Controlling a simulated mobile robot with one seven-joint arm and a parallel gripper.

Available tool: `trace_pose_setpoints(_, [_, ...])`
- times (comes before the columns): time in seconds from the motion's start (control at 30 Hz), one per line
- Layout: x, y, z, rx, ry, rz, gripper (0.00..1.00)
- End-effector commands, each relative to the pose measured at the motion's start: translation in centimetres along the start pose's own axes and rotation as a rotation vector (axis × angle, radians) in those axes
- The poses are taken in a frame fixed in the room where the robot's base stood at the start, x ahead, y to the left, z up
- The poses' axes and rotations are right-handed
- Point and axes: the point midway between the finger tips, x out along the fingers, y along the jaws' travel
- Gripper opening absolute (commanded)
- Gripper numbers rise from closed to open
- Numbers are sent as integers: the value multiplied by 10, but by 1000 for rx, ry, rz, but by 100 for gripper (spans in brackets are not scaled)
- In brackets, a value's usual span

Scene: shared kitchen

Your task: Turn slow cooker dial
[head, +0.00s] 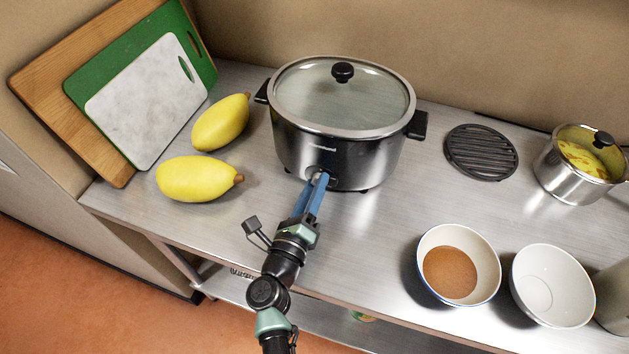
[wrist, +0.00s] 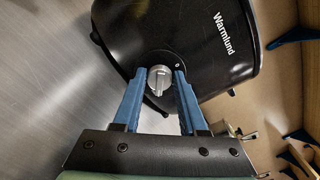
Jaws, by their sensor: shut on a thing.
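The slow cooker (head: 342,158) stands on the steel counter, a black and steel oval pot with a glass lid (head: 340,95) on top. Its front faces my arm, and the name on it shows in the wrist view (wrist: 205,60). The round silver dial (wrist: 159,80) sits low on the front, on a black plate. My gripper (head: 319,178) reaches to the cooker's front, and its blue fingers (wrist: 158,77) stand on either side of the dial and are shut on it. In the head view the fingers hide most of the dial.
Two yellow fruits (head: 198,178) and leaning cutting boards (head: 150,105) are on the left. A black trivet (head: 480,152) and a lidded pot (head: 575,165) are on the right. Two bowls (head: 458,264) (head: 551,286) stand near the front edge. Bare counter lies around the cooker's front.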

Motion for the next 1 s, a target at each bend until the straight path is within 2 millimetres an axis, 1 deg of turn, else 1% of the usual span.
trace_pose_setpoints(0.03, [1,-3,3,-45,0,-2,0])
trace_pose_setpoints(0.6, [1,0,2,-581,-1,-3,0])
trace_pose_setpoints(0.8, [1,2,2,-741,-2,-2,0])
trace_pose_setpoints(1.0, [1,2,1,-856,-2,-3,0])
